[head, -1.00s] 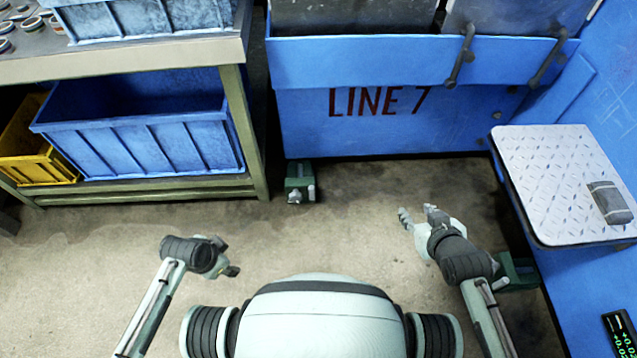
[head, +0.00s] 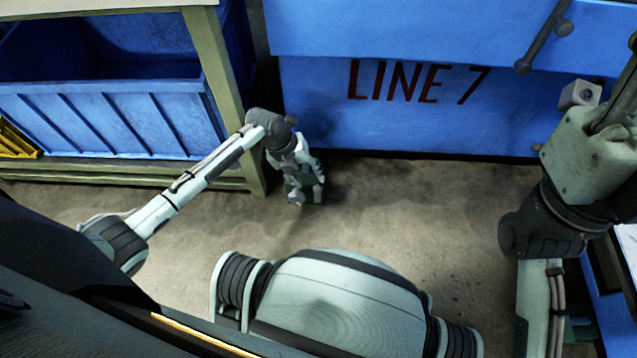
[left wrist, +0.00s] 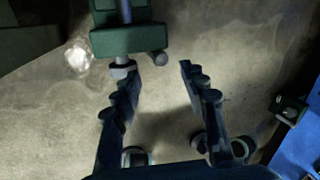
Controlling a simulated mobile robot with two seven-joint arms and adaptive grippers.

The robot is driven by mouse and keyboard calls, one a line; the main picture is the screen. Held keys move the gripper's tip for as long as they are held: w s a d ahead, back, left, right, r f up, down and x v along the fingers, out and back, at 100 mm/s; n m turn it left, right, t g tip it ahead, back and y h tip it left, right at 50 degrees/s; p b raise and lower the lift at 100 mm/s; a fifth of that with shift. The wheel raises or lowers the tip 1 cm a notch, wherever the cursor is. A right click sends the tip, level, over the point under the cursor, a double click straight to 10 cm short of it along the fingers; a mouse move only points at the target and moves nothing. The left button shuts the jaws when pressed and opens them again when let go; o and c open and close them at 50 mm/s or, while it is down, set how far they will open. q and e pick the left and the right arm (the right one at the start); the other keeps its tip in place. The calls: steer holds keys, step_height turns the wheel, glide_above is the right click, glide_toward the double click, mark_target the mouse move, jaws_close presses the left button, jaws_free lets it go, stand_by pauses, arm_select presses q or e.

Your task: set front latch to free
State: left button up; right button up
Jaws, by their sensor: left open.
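A dark green block with a grey lever (head: 304,188) stands on the floor at the machine's front left corner; I take it for the front latch. In the left wrist view the green block (left wrist: 122,40) is at the top, with a grey rod on it and a round knob at its lower right. My left gripper (head: 308,176) is over the block in the head view and partly covers it. In the left wrist view my left gripper (left wrist: 160,72) is open and empty, its left fingertip near the rod's lower end; contact is unclear. My right gripper (head: 618,88) is cut off at the right edge.
The blue LINE 7 machine (head: 420,125) rises behind the block. A bench (head: 222,60) with a blue bin (head: 110,120) below is close on the left. Another small green part (left wrist: 288,108) shows at right in the wrist view. Floor (head: 420,210) in front is clear.

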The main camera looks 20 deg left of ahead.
mark_target(315, 188)
arm_select(q)
steer(key=b+x, duration=0.1)
steer(key=x, duration=0.4)
steer(key=shift+d+f+b, duration=0.1)
steer(key=shift+f+b, duration=0.2)
steer(key=shift+b, duration=0.1)
jaws_close()
